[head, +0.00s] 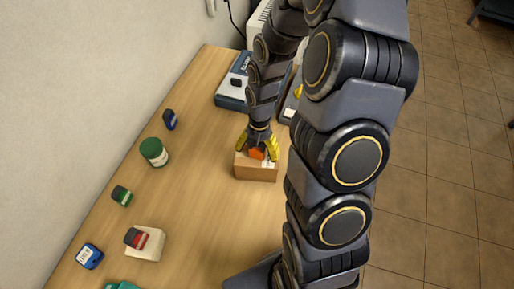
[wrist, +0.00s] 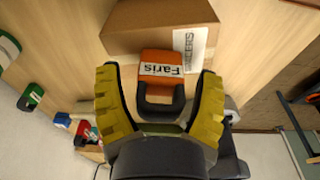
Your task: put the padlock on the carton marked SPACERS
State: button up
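The orange padlock (wrist: 161,72) has a dark shackle and a white label reading "Faris". It appears to lie on the brown carton (wrist: 130,38), whose white label reads SPACERS. In the head view, the padlock (head: 257,154) shows at the top of the carton (head: 254,174). My gripper (wrist: 161,76) is open. Its yellow fingers stand on either side of the padlock, with gaps between the fingertips and the padlock body. In the head view, my gripper (head: 257,147) is right over the carton. The padlock's contact with the carton is partly hidden.
A green jar (head: 154,152), a dark blue item (head: 170,119), a green-banded item (head: 121,196) and a blue item (head: 89,256) stand at the left. A red-and-black item (head: 137,238) sits on a pale box (head: 150,248). A blue-grey device (head: 231,92) stands behind the carton.

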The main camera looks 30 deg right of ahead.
notch_tip(320, 180, up, 11)
jog(key=w+d, duration=0.1)
jog(key=s+a+r+m, duration=0.3)
jog(key=s+r+m, duration=0.2)
jog(key=s+m, duration=0.4)
jog(key=s+a+r+m+h, duration=0.1)
jog(key=s+a+r+m, duration=0.3)
jog(key=s+m, duration=0.5)
jog(key=m, duration=0.9)
jog(key=shift+s+r+g, duration=0.2)
jog(key=shift+r+g, duration=0.1)
jog(key=shift+r, duration=0.05)
